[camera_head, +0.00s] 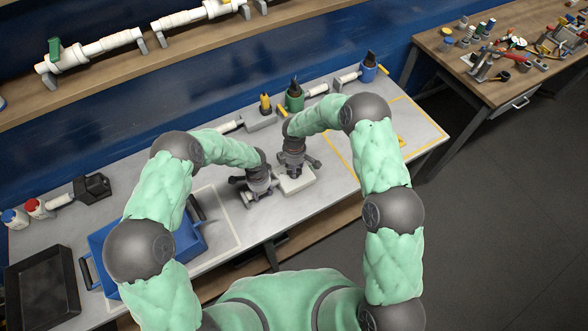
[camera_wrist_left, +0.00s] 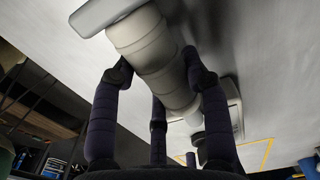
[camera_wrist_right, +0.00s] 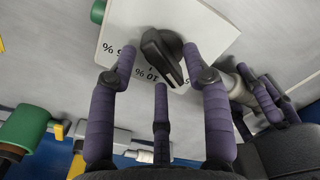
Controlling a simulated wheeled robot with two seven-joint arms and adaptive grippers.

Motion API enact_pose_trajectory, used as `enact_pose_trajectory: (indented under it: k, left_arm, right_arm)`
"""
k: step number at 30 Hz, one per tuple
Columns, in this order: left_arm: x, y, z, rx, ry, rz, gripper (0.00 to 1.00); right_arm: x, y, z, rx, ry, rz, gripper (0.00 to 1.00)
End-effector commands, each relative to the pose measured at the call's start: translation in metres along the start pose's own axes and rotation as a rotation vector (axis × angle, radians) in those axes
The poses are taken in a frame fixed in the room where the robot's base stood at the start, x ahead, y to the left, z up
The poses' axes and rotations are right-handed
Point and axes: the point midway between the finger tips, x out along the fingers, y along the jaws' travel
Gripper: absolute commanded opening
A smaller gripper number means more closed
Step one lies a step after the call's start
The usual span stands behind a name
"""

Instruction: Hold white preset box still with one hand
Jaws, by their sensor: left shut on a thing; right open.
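The white preset box (camera_head: 305,183) lies on the grey bench in the head view. In the right wrist view the white preset box (camera_wrist_right: 205,30) shows a black knob (camera_wrist_right: 164,55) and printed percent marks. My right gripper (camera_head: 296,173) is open over the box, with its fingers around the knob; contact cannot be told. My left gripper (camera_head: 258,190) is beside the box, on its left. In the left wrist view its fingers are shut on a thick white cylinder (camera_wrist_left: 155,65). Whether this cylinder joins the box is hidden.
A blue crate (camera_head: 190,240) stands at left, with a black tray (camera_head: 40,287) beyond it. A yellow-outlined area (camera_head: 425,122) at right is mostly clear.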

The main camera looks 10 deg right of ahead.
Motion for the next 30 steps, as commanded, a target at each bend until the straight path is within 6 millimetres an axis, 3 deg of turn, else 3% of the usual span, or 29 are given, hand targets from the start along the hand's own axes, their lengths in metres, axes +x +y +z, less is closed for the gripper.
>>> enact_pose_trajectory:
  k: [6,17,22,23,30]
  left_arm:
    - [0.001,0.001,0.0,0.001,-0.001,0.001,0.01]
    - [0.001,0.001,0.0,0.001,-0.001,0.001,0.01]
    - [0.001,0.001,0.0,0.001,-0.001,0.001,0.01]
    - [0.001,0.001,0.0,0.001,-0.001,0.001,0.01]
    - [0.001,0.001,0.0,0.001,-0.001,0.001,0.01]
  right_arm:
    - [0.015,0.0,0.0,0.001,0.0,-0.001,0.49]
    - [0.018,0.0,0.0,0.001,0.0,0.0,0.49]
    - [0.018,0.0,0.0,0.001,0.0,0.0,0.04]
    - [0.018,0.0,0.0,0.001,0.0,0.0,0.0]
    - [0.017,0.0,0.0,0.001,0.0,0.0,0.0]
